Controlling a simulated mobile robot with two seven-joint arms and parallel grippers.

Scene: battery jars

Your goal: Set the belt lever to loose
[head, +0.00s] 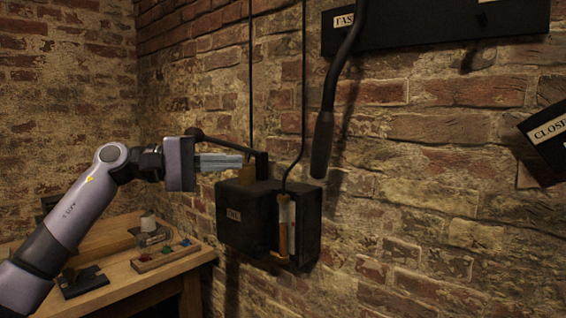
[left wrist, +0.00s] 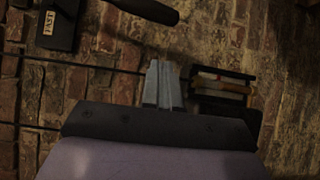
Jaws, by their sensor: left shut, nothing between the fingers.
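The belt lever (head: 322,145) is a long dark bar with a thick grip. It hangs down in front of the brick wall, beside the FAST label (head: 343,20) at the left end of a dark plate (head: 430,35). Its upper part runs out of the head view. In the left wrist view a dark grip (left wrist: 148,9) shows at the top edge, near the FAST label (left wrist: 48,22). My left gripper (head: 240,161) is shut and empty, left of the lever and apart from it; its fingers also show in the left wrist view (left wrist: 162,75). My right gripper is not in view.
A black wall box (head: 240,218) with an open front sits just below my left fingers. A dark rod with a ball end (head: 193,132) is close to the gripper. A CLOSE sign (head: 550,130) is at right. A wooden table (head: 135,290) with small items stands lower left.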

